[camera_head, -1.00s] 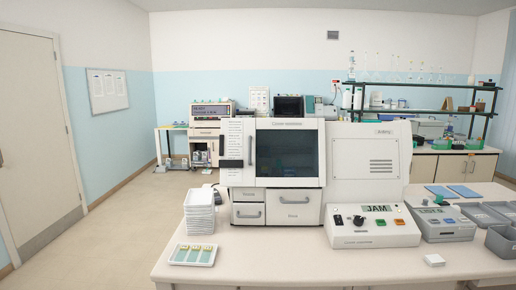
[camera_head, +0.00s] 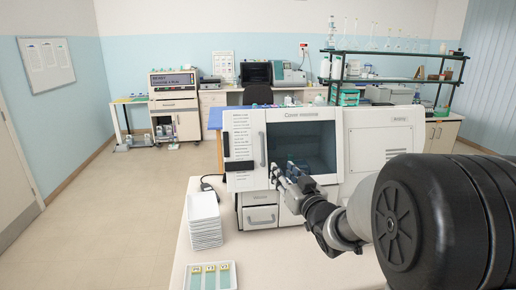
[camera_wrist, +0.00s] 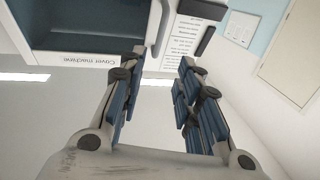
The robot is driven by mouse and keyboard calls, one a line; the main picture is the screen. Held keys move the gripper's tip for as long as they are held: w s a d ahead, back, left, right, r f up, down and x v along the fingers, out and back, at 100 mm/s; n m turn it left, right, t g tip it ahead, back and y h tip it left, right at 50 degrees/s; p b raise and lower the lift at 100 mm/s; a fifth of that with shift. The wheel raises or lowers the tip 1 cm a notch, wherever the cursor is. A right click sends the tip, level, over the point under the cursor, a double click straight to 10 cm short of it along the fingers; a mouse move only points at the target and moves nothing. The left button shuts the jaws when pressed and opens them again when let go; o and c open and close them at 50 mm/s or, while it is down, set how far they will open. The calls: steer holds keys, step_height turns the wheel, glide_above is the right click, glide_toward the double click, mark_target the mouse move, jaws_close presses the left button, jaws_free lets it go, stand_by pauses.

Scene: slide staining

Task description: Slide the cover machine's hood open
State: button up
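The cover machine (camera_head: 380,140) stands on the white bench, its hood (camera_head: 330,118) down over the front with a dark window. A grey vertical handle (camera_head: 262,150) is on the hood's left edge. My gripper (camera_head: 284,172) is in front of the hood, just right of the handle's lower end. In the wrist view, which is upside down, my gripper (camera_wrist: 163,57) is open and empty. The handle (camera_wrist: 164,30) shows beyond and roughly between the fingertips, apparently not gripped. The hood's window (camera_wrist: 85,20) is at upper left there.
A stack of white trays (camera_head: 205,222) and a slide tray (camera_head: 188,284) with several slides stand on the bench (camera_head: 255,255) at left. A black shelf (camera_head: 400,54) with glassware stands behind.

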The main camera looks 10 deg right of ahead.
mark_target(264, 157)
steer(key=w+a, duration=0.1)
steer(key=w, duration=0.4)
steer(key=w+a, duration=0.1)
steer(key=w, duration=0.4)
steer(key=w+a, duration=0.1)
steer(key=w, duration=0.5)
steer(key=shift+b, duration=0.3)
jaws_close()
